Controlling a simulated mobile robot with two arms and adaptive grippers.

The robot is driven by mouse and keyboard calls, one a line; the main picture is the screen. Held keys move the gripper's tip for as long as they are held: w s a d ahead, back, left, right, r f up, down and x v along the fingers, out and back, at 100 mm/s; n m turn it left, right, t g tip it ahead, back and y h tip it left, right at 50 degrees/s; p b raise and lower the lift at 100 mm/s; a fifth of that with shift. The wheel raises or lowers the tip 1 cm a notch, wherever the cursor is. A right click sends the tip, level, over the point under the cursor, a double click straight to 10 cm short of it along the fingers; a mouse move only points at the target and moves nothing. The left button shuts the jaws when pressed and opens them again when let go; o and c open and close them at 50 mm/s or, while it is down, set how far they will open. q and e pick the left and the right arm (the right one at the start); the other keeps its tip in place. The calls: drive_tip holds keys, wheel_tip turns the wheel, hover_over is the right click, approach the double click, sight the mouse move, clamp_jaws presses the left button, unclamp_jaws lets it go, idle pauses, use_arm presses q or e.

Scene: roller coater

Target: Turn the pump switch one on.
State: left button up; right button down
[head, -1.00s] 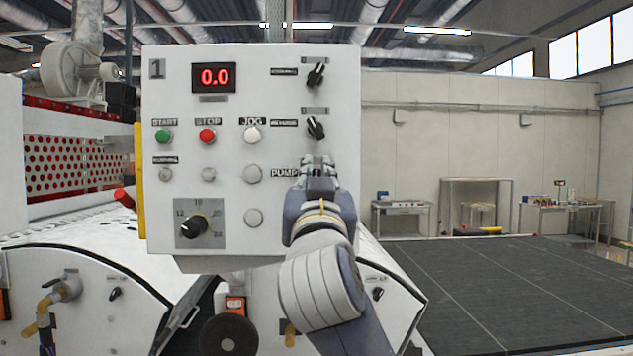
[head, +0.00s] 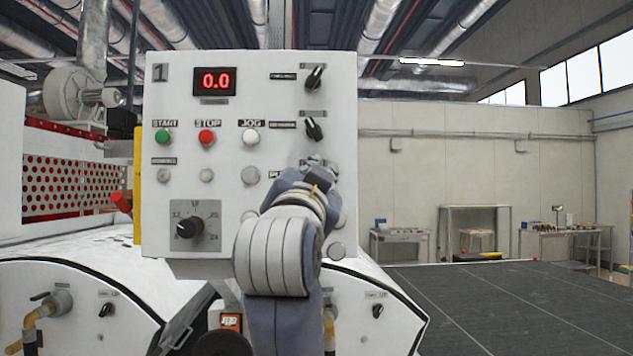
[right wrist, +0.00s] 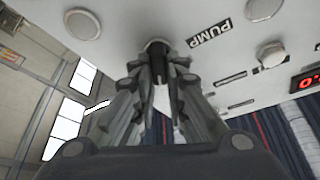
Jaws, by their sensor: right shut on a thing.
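The white control panel (head: 225,120) fills the middle of the head view. The PUMP label (head: 276,174) is partly hidden by my right arm; it reads clearly in the right wrist view (right wrist: 210,35). The pump switch beside it is covered by my right gripper (head: 318,164) in the head view. In the right wrist view, the switch's round base (right wrist: 157,43) shows past the fingertips. There my right gripper (right wrist: 161,68) is shut on the dark switch knob, which the fingers mostly hide. My left gripper is not in view.
Two black selector switches (head: 314,78) (head: 313,128) sit above the pump switch. Green START (head: 162,137), red STOP (head: 207,137) and white JOG (head: 250,137) buttons lie left. A dial (head: 190,228) is lower left. The display (head: 214,81) reads 0.0.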

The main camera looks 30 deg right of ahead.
drive_tip(key=c, duration=1.6)
unclamp_jaws()
drive_tip(key=v, duration=1.2)
